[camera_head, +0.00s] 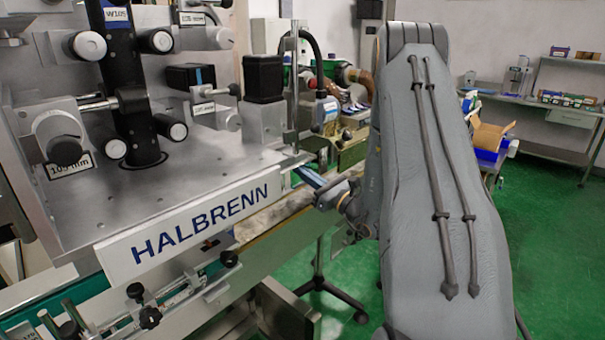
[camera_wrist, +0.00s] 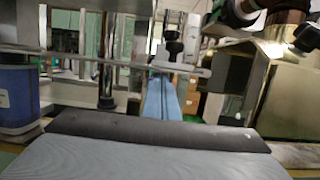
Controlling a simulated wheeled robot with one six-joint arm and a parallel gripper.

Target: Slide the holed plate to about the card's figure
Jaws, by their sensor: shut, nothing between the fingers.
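My gripper (camera_head: 308,176) reaches in at the right end of the HALBRENN machine (camera_head: 185,225), its blue fingers together. In the wrist view the closed blue fingers (camera_wrist: 161,96) point away from me, with nothing seen between them. Their tips are close below a thin grey bar or plate (camera_wrist: 120,61) that runs across the view; I cannot tell whether they touch it. This may be the holed plate; no hole is clear. A card on the machine's left roller reads about "104 mm" (camera_head: 70,167), slightly unclear. Another label reads "W105" (camera_head: 116,13).
A black block (camera_head: 263,78) and an upright metal post stand near my gripper. A conveyor runs below. Green floor is open at the right.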

